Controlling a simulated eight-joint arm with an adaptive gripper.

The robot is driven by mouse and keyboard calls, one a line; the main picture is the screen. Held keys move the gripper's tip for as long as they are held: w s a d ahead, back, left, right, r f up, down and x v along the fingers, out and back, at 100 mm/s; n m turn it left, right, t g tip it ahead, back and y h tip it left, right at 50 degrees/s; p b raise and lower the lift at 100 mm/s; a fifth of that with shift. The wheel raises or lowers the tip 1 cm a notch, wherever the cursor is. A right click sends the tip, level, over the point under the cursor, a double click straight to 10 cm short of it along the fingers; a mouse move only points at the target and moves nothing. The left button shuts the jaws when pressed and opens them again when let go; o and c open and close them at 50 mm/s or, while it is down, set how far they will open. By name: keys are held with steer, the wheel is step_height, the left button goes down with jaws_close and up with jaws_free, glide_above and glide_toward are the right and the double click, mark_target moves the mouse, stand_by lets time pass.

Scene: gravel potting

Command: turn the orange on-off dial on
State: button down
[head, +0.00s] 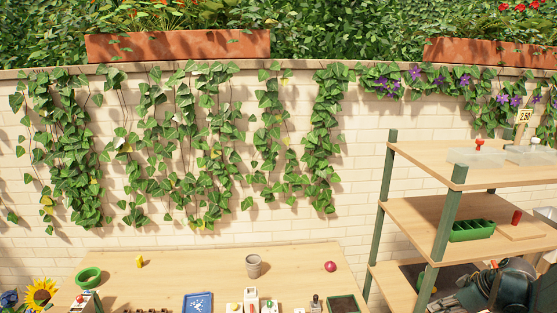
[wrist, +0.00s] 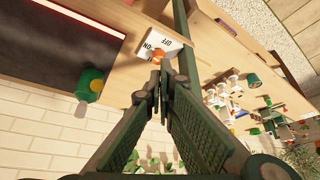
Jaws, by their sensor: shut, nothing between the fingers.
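The orange dial (wrist: 158,57) shows in the wrist view, just beyond my fingertips. It sits at the edge of a white plate (wrist: 170,36) with OFF and ON lettering, on a wooden surface. My gripper (wrist: 159,78) is shut with nothing between its fingers. Its tips are very close to the dial; I cannot tell whether they touch it. The fingers partly cover the dial's near side, and which label it points to is not clear. I cannot make out the dial or my gripper in the head view.
A dark panel (wrist: 55,45) and a green object (wrist: 90,84) lie left of the plate in the wrist view. A green post (wrist: 185,22) stands close on the right. The head view shows a wooden table (head: 200,268) with several items and a shelf rack (head: 420,213).

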steer(key=shift+f, duration=0.1)
stand_by(0.3)
steer(key=shift+f+b, duration=1.1)
steer(key=shift+f, duration=1.15)
steer(key=shift+f+b, duration=1.15)
steer(key=shift+w+a, duration=0.2)
steer(key=shift+w, duration=0.15)
steer(key=shift+w+d+b, duration=0.15)
steer(key=shift+d+b, duration=0.1)
steer(key=shift+b, duration=1.6)
steer(key=shift+s+d, duration=0.2)
steer(key=shift+s, duration=0.05)
steer(key=shift+s, duration=0.1)
